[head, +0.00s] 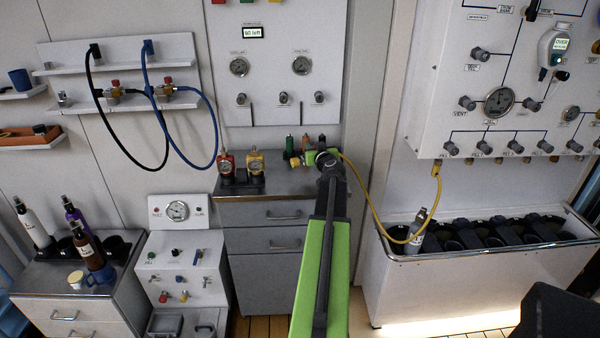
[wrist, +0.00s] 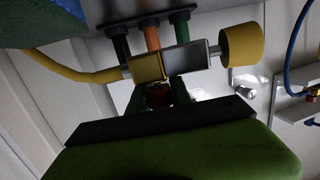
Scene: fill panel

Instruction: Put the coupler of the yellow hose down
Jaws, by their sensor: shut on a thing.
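The yellow hose (head: 432,205) hangs from the wall panel on the right, loops in front of the bottle trough and rises to my gripper (head: 323,158) above the drawer cabinet. In the wrist view the hose (wrist: 75,72) enters the coupler (wrist: 148,68) from the left. The coupler has a yellow band, a grey block and a yellow round knob (wrist: 242,44) at its right end. My gripper (wrist: 162,92) is shut on the coupler's middle. In the head view my gripper and arm hide most of the coupler.
Black, orange and green posts (wrist: 152,36) stand just beyond the coupler; contact cannot be told. Two gauge regulators, one red (head: 226,164) and one yellow (head: 257,163), stand left on the cabinet top (head: 280,183). A grey bottle (head: 418,230) sits in the trough (head: 455,258).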

